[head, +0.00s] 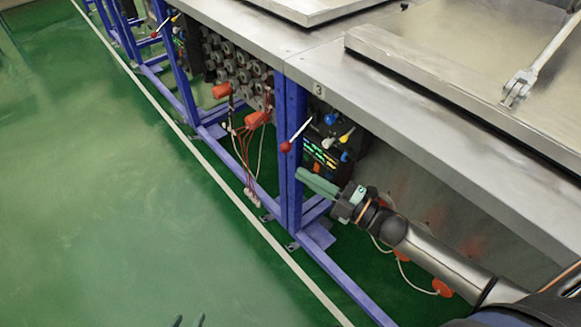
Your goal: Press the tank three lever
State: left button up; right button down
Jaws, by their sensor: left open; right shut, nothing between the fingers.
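The tank with the number 3 label (318,89) is at the right. Below its edge a lever (298,133) with a silver rod and a red ball knob sticks out beside a blue post. My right gripper (300,173) has green fingers, shut with nothing between them. It points left, a little below and right of the red knob, and appears apart from it. My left gripper (188,321) shows only its two dark fingertips at the bottom edge. They are apart, so it is open, over the green floor and far from the lever.
Blue frame posts (291,150) stand close to the lever. A control box (328,150) with blue and yellow knobs sits behind it. Another red-knobbed lever (154,34) is farther away. Red hand-held parts (257,119) hang on cables. The green floor at left is clear.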

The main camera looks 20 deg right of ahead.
pick_arm(q)
jog(key=shift+w+d+r, duration=0.1)
jog(key=shift+r, duration=0.05)
pick_arm(e)
jog(key=shift+v, duration=2.2)
jog(key=shift+r, duration=0.2)
jog(key=s+a+f+m+g+h, duration=0.35)
jog(key=s+f+m, duration=0.3)
jog(key=m, duration=0.25)
jog(key=s+a+f+m+g+h, duration=0.3)
jog(key=s+a+f+m+h, duration=0.2)
jog(key=f+m, duration=0.3)
pick_arm(q)
jog(key=s+a+r+p, duration=0.1)
jog(key=a+r+p, duration=0.2)
jog(key=r+p, duration=0.7)
jog(key=p, duration=0.4)
jog(key=shift+s+a+r+n+y, duration=0.25)
jog(key=shift+s+n+y, duration=0.15)
pick_arm(e)
notch_tip(320, 180, up, 10)
jog(key=s+d+m, duration=0.1)
jog(key=s+d, duration=0.1)
jog(key=d, duration=0.1)
jog(key=shift+s+h, duration=0.3)
jog(key=shift+h, duration=0.15)
jog(key=shift+f, duration=0.1)
